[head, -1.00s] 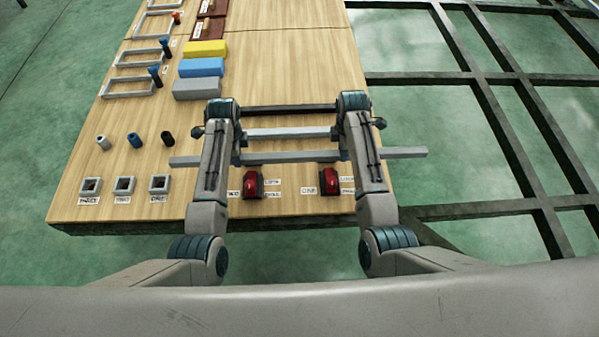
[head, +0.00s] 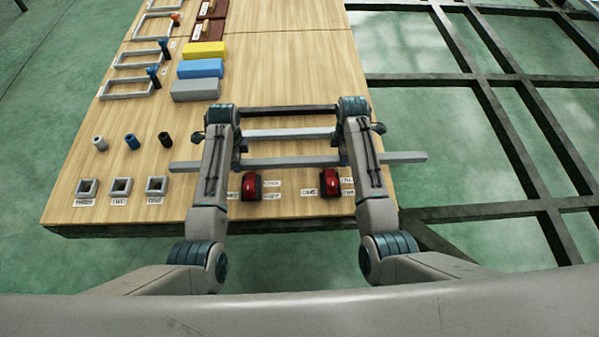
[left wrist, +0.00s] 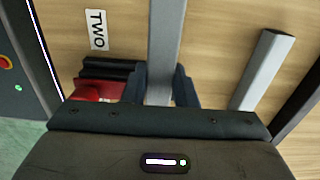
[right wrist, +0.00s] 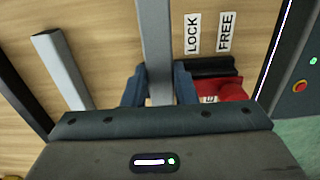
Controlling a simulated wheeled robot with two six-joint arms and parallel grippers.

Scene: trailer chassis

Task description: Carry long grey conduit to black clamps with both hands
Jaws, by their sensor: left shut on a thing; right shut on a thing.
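The long grey conduit (head: 290,162) runs level from left to right across the front part of the bench in the head view, with both ends sticking out past my arms. My left gripper (head: 238,162) is shut on it left of its middle; the left wrist view shows the conduit (left wrist: 166,45) between the fingers (left wrist: 160,88). My right gripper (head: 344,158) is shut on it right of its middle; the right wrist view shows the conduit (right wrist: 154,40) between the fingers (right wrist: 158,88). I cannot pick out the black clamps for certain; two red-and-black fittings (head: 251,186) (head: 330,183) stand near the front edge.
A shorter light grey bar (head: 290,134) and a dark bar (head: 288,111) lie beyond the conduit. Blocks, including a blue one (head: 200,68), and small sockets (head: 121,187) are at left. A dark chassis frame (head: 500,148) stands at right.

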